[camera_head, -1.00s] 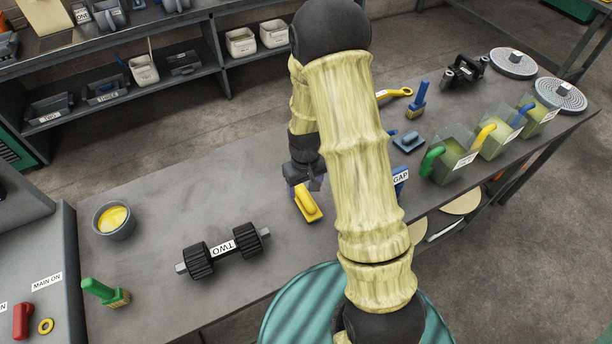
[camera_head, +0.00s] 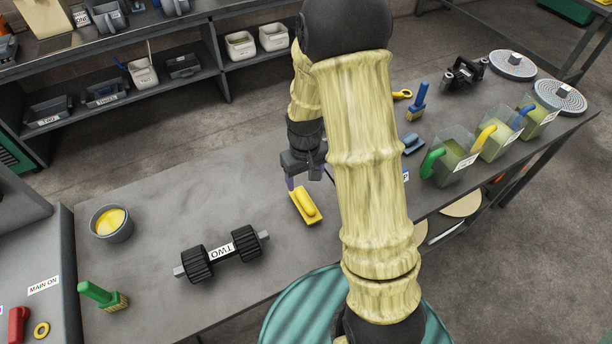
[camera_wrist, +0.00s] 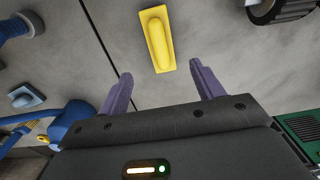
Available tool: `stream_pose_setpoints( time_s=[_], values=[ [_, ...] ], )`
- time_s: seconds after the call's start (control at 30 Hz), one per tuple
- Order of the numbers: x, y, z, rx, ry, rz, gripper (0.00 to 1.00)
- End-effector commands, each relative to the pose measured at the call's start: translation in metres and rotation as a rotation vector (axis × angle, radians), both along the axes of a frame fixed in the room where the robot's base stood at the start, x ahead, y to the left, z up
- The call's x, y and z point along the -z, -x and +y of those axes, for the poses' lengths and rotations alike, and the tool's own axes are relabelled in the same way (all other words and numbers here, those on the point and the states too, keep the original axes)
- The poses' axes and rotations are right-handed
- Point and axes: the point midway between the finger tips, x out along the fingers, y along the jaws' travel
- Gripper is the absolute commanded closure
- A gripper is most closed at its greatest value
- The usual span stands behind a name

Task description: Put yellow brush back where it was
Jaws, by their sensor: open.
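A yellow flat piece with a rounded yellow handle (camera_head: 307,204) lies on the grey bench. No bristles show on it, so I cannot tell whether it is the yellow brush. My gripper (camera_head: 309,180) is open and empty, just behind and above its far end. In the wrist view the yellow piece (camera_wrist: 158,40) lies beyond the two purple fingertips of my gripper (camera_wrist: 161,70), apart from them. An upright green brush (camera_head: 103,294) stands at the bench's near left, and an upright blue brush (camera_head: 416,104) stands to the right of my arm. No upright yellow brush shows.
A black roller marked TWO (camera_head: 222,254) and a pot of yellow stuff (camera_head: 112,221) are on the left. A blue handled piece (camera_head: 413,144) and several clear scoops (camera_head: 452,163) are on the right. My arm hides part of the bench. Bench space between roller and yellow piece is clear.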

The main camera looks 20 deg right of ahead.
Motion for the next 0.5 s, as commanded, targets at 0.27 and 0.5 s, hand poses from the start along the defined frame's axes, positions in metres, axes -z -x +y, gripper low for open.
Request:
stream_pose_setpoints(
  time_s=[0.27,0.5],
  values=[
    [-0.035,0.019,0.0,0.04,-0.002,-0.054,0.33],
    [-0.088,0.068,0.0,0.124,-0.011,-0.155,0.33]
  ],
)
